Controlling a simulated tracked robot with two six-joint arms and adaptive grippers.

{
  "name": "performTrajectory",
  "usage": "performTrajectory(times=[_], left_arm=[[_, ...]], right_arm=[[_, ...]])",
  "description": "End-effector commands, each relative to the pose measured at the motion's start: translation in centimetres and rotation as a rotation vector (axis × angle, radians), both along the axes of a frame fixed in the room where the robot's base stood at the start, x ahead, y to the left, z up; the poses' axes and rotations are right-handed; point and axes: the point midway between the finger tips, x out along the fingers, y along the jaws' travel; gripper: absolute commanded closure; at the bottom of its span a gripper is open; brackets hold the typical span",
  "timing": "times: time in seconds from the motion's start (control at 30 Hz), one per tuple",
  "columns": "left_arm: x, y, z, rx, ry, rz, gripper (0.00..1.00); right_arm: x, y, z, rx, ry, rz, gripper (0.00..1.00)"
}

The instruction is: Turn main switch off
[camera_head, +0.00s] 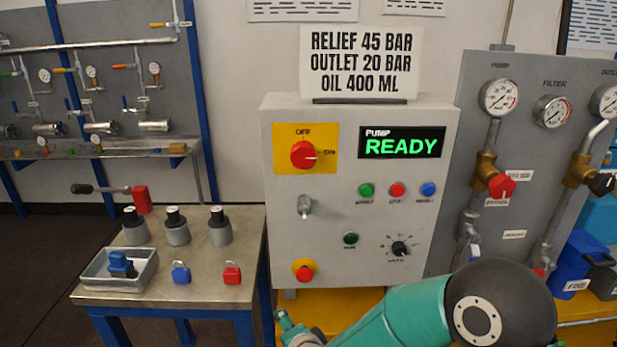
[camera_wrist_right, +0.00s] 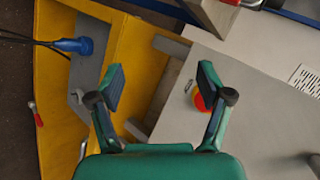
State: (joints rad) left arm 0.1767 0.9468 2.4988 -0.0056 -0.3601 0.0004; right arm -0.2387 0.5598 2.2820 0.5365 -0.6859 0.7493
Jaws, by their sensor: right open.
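The main switch (camera_head: 304,154) is a red rotary knob on a yellow plate, upper left on the grey control box (camera_head: 285,225). OFF is marked above it and ON to its right; its pale pointer mark faces ON. The display (camera_head: 402,143) reads PUMP READY. My right gripper (camera_head: 288,322) is low, in front of the box's lower left edge, well below the switch and partly cut off. In the right wrist view its fingers (camera_wrist_right: 162,72) are spread and empty, with a red round button partly behind one finger. My left gripper is not in view.
A red button (camera_head: 304,271) on yellow sits low on the box, near my right gripper. A pin-like fitting (camera_head: 304,207) juts out between it and the switch. A metal table (camera_head: 185,285) with dark-capped cylinders, padlocks and a tray stands left. A gauge panel (camera_head: 540,110) stands right.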

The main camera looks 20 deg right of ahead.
Motion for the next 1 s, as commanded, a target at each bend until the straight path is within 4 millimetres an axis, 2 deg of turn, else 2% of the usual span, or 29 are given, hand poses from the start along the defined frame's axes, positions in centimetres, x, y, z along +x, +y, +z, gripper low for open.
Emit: performTrajectory(times=[0.03, 0.07, 0.1, 0.2, 0.3, 0.33, 0.43, 0.5, 0.6, 0.77, 1.0], left_arm=[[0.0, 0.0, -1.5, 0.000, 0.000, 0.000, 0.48], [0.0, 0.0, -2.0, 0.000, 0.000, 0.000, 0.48], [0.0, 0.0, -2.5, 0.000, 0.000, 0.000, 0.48], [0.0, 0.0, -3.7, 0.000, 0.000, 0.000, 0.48], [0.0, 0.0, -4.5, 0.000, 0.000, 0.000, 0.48], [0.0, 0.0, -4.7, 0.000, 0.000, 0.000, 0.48], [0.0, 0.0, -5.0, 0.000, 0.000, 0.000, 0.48], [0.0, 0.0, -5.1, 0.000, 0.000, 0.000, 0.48], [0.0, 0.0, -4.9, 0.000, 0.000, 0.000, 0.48], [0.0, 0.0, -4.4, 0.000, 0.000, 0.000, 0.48], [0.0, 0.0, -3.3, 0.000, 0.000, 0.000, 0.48]], right_arm=[[2.1, 0.8, 5.8, 0.163, -0.151, -0.140, 0.22], [2.7, 1.0, 9.2, 0.277, -0.225, -0.227, 0.22], [2.9, 1.1, 13.7, 0.440, -0.317, -0.329, 0.22], [1.5, 0.6, 23.4, 0.872, -0.496, -0.538, 0.22], [-1.2, -0.5, 29.8, 1.248, -0.590, -0.677, 0.22], [-2.0, -0.9, 31.1, 1.341, -0.604, -0.708, 0.22], [-4.0, -1.9, 33.9, 1.569, -0.628, -0.781, 0.22], [-4.6, -2.4, 34.8, 1.655, -0.631, -0.808, 0.22], [-4.4, -2.8, 35.3, 1.700, -0.633, -0.826, 0.22], [-2.4, -3.4, 35.3, 1.695, -0.634, -0.830, 0.22], [2.4, -4.8, 35.3, 1.691, -0.635, -0.828, 0.22]])
